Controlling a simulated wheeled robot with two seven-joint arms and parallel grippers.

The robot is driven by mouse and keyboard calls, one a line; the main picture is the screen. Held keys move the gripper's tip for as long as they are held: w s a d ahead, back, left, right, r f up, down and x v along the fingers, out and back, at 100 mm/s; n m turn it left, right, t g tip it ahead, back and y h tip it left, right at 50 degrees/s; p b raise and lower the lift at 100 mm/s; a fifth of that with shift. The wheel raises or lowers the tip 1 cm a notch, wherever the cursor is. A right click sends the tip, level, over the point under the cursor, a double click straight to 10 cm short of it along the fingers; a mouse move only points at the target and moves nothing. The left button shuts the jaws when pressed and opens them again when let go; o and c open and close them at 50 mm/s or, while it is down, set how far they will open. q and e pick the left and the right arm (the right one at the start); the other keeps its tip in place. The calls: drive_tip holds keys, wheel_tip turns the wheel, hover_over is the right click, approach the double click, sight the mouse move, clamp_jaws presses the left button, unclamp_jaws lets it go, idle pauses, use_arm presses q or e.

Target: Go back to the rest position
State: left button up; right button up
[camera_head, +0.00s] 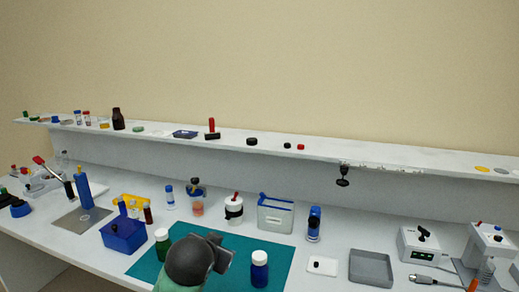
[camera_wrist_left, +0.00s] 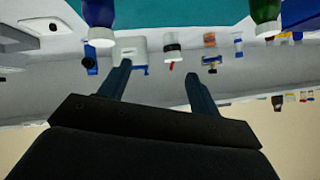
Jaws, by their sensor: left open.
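My left gripper (camera_head: 222,253) shows in the head view at the bottom centre, over the teal mat (camera_head: 146,270), with the dark round wrist beside it. It stands between a green bottle (camera_head: 162,246) and a blue bottle (camera_head: 259,270), both with white caps. In the left wrist view, which is upside down, the two fingers of my left gripper (camera_wrist_left: 158,72) are spread apart with nothing between them. The blue bottle (camera_wrist_left: 98,14) and the green bottle (camera_wrist_left: 266,12) show at the top edge there. My right gripper is in neither view.
Behind the mat stand a white-and-black jar (camera_head: 234,211), a white bin with blue trim (camera_head: 275,215) and a blue bottle-like item (camera_head: 314,224). A blue box (camera_head: 123,236) is at left; a grey tray (camera_head: 371,268) and white devices (camera_head: 420,243) are at right. A raised shelf (camera_head: 270,149) runs along the back.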

use_arm(q)
drive_tip(key=s+a+f+n+g, duration=0.1)
drive_tip(key=s+a+f+g, duration=0.2)
drive_tip(key=s+f, duration=0.65)
drive_tip(key=s+a+f+n+g, duration=0.2)
drive_tip(key=s+f, duration=0.5)
drive_tip(key=f, duration=0.6)
drive_tip(key=s+f+g, duration=0.2)
drive_tip(key=s+f, duration=0.4)
drive_tip(key=s, duration=0.3)
drive_tip(key=s+f+g, duration=0.2)
drive_tip(key=s+f, duration=0.4)
drive_tip(key=s, duration=0.3)
drive_tip(key=shift+s+f, duration=0.25)
drive_tip(key=shift+f, duration=0.05)
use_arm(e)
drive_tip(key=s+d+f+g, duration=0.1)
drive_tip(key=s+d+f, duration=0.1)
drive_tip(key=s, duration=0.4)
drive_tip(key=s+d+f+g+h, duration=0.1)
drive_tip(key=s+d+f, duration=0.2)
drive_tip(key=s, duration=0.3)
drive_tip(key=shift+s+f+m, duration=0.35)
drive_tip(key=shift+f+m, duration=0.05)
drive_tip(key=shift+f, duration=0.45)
